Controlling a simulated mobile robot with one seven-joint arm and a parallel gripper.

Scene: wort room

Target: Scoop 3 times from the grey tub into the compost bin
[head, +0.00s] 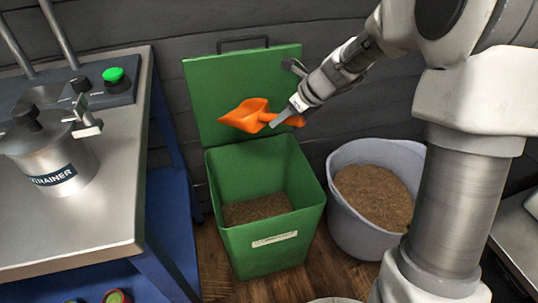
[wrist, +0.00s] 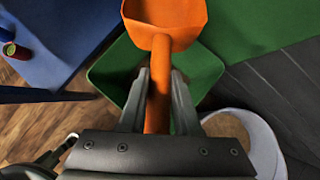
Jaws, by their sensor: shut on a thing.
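My gripper (head: 288,111) is shut on the handle of an orange scoop (head: 247,114) and holds it above the open green compost bin (head: 268,241). In the wrist view the scoop (wrist: 165,14) points away from my gripper (wrist: 160,90), with its handle between the fingers. I cannot tell whether the scoop holds anything. The bin has a label on its front, its lid stands raised behind it, and brown grain-like material lies inside. The grey tub (head: 344,218) stands right of the bin and holds a lot of brown material; my arm hides part of its right side.
A steel counter (head: 108,215) with a strainer pot (head: 50,160) and a control panel with a green button (head: 113,75) stands at the left. Another metal surface (head: 515,235) is at the right edge. A dark plank wall closes the back. Wooden floor shows around the bin.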

